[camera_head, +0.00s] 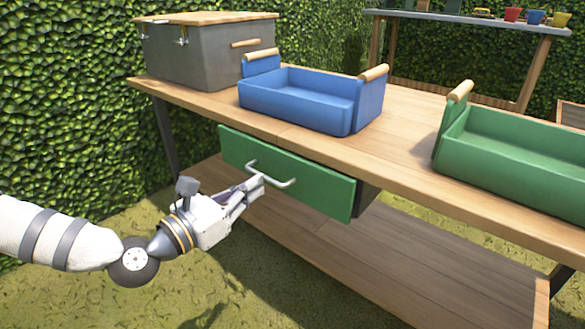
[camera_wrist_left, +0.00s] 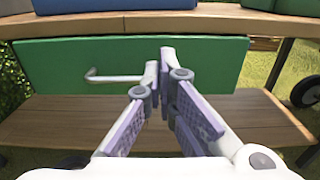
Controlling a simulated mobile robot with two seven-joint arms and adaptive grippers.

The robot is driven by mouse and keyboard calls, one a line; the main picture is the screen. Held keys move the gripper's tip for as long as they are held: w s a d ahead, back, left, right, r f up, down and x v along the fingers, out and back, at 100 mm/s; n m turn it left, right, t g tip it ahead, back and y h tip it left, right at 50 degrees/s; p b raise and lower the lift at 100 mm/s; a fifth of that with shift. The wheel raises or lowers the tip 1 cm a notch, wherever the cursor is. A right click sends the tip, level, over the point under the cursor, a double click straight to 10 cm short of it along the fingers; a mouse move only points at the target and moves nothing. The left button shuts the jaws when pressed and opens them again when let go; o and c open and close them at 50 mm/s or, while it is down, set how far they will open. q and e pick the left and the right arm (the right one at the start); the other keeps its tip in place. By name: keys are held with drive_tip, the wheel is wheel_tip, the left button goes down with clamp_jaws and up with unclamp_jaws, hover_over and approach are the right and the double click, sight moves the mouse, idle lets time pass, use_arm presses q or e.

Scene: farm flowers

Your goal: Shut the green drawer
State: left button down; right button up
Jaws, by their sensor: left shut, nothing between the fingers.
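The green drawer (camera_head: 318,185) hangs under the wooden workbench (camera_head: 411,158) and stands partly out; its dark side shows at the right end. A light metal handle (camera_head: 283,182) runs across its front. My left gripper (camera_head: 256,187) is shut and empty, with its fingertips at the handle; I cannot tell whether they touch it. In the left wrist view, the shut fingers (camera_wrist_left: 160,62) overlap the drawer front (camera_wrist_left: 215,62) and hide the right part of the handle (camera_wrist_left: 110,78). My right gripper is out of view.
A blue tray (camera_head: 295,107), a green tray (camera_head: 520,165) and a grey box (camera_head: 195,55) stand on the bench top. A lower wooden shelf (camera_head: 330,255) lies below the drawer. Grass in front of the bench is open.

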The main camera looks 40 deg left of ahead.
sight(293, 161)
use_arm(q)
drive_tip(key=w, duration=0.6)
drive_tip(key=w+b, duration=0.1)
drive_tip(key=w, duration=0.2)
drive_tip(key=shift+w+d, duration=0.2)
drive_tip(key=shift+d, duration=0.2)
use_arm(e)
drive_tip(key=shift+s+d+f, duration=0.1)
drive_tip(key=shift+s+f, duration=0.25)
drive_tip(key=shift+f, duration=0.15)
